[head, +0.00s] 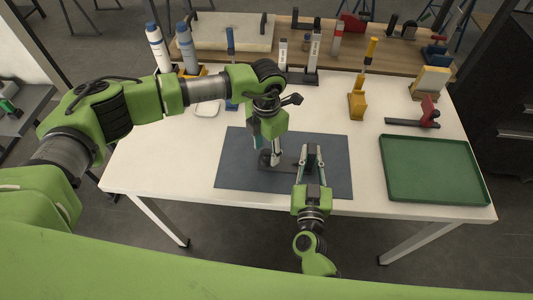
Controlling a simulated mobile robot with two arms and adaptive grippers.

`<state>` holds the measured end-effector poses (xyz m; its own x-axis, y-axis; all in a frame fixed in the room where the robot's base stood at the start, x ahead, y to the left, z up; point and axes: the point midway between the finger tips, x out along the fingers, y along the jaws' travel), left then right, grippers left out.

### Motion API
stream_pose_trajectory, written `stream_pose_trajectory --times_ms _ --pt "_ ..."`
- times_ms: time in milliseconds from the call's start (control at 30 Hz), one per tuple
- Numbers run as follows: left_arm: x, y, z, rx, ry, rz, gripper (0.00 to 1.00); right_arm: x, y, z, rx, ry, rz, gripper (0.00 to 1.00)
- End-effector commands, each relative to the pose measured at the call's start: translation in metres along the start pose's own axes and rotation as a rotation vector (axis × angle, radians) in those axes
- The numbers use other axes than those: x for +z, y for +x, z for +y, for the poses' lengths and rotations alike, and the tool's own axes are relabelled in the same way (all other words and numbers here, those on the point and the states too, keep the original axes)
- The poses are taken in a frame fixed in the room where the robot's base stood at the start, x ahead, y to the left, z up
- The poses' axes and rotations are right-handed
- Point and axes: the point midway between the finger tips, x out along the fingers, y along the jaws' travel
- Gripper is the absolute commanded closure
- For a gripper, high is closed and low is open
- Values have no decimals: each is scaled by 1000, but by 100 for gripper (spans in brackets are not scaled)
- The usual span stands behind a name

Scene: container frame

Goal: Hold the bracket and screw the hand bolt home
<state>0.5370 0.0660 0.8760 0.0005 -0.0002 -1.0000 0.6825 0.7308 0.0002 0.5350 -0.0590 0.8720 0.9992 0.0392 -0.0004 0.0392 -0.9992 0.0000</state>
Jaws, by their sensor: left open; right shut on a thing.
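My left gripper (268,150) points down from above over the middle of the dark mat (235,170). It is open, at the upright part of a small dark bracket (285,167). Its fingers and palm hide most of that upright. The hand bolt cannot be made out; it may be hidden by the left gripper. My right gripper (312,153) reaches in from the front edge, low over the mat at the bracket's right end. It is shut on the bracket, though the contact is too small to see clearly.
An empty green tray (483,187) lies at the right of the white table (170,168). A red-and-black clamp-like tool (427,114) and a yellow-handled tool (357,98) stand behind. White-and-blue bottles (158,47) stand back left. A wooden board (380,60) with several tools lines the back.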

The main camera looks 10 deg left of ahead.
Motion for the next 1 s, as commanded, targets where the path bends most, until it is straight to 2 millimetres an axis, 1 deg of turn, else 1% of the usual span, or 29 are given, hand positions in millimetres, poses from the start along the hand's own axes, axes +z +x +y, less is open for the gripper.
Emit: stream_pose_trajectory --times_ms 33,200,300,400,600,833,867,900,1000 --pt "1 -13 1 1 1 -4 57 0 0 0 0 0 1 100" --pt "1 -49 1 1 0 -3 57 0 0 0 0 0 1 100" --pt "0 -66 0 1 1 -1 57 0 0 0 0 0 1 100" --pt "0 -79 1 1 1 -1 57 0 0 0 0 0 1 100" --pt "0 -89 0 -1 1 1 57 0 0 0 0 0 1 100" --pt "0 -89 0 -1 1 1 57 0 0 0 0 0 1 100" --pt "0 -89 0 -1 1 1 57 0 0 0 0 0 1 76" --pt "0 -89 0 -1 1 1 57 0 0 0 0 0 1 66" --pt "0 -89 0 -1 1 1 57 0 0 0 0 0 1 65"
